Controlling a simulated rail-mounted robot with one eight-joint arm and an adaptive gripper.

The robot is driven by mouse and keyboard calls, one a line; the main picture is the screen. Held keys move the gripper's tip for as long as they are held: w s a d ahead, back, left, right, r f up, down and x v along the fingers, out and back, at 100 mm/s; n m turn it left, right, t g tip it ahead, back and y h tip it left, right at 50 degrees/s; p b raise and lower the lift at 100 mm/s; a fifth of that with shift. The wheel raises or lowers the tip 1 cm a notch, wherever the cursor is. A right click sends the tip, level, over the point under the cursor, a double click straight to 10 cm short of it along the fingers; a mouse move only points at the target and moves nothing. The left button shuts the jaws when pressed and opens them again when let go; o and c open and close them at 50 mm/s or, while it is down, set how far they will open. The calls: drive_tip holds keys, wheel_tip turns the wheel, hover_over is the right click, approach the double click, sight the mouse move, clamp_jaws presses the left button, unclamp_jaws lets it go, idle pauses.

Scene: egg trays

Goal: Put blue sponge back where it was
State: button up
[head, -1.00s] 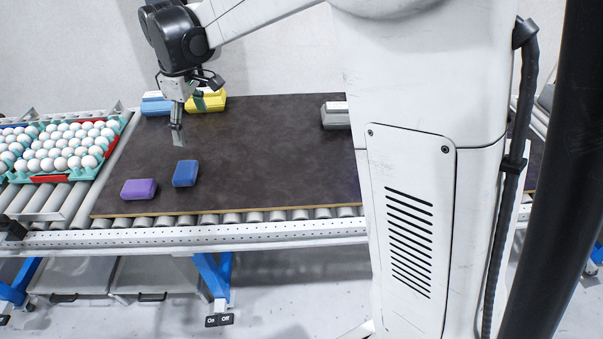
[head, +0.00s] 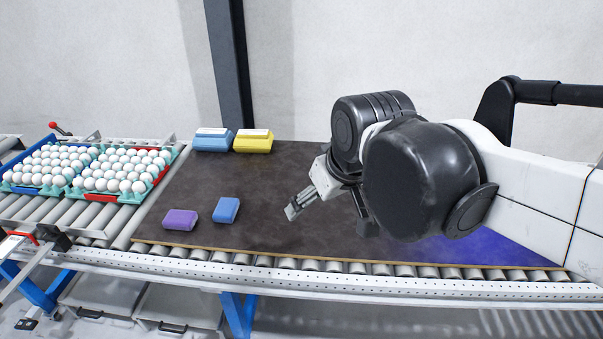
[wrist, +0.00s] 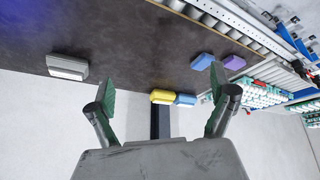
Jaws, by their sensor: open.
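The blue sponge (head: 226,210) lies on the dark board near its front edge, just right of the purple sponge (head: 180,219), with a small gap between them. In the wrist view the blue sponge (wrist: 203,61) shows at the upper right, beside the purple sponge (wrist: 234,62). My gripper (head: 330,220) is to the right of the blue sponge, apart from it, above the board. In the wrist view its two fingers (wrist: 162,103) are spread wide, with nothing held between them.
A blue box (head: 212,141) and a yellow box (head: 253,142) stand at the board's back left. A grey box (wrist: 68,67) shows in the wrist view. Egg trays (head: 117,195) sit on rollers at the left. The board's middle (head: 270,180) is clear.

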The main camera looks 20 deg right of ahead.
drive_tip(key=s+d+f+m+t, duration=0.1)
drive_tip(key=s+d+f+m, duration=0.1)
drive_tip(key=s, duration=0.4)
drive_tip(key=shift+f, duration=0.65)
idle(0.7)
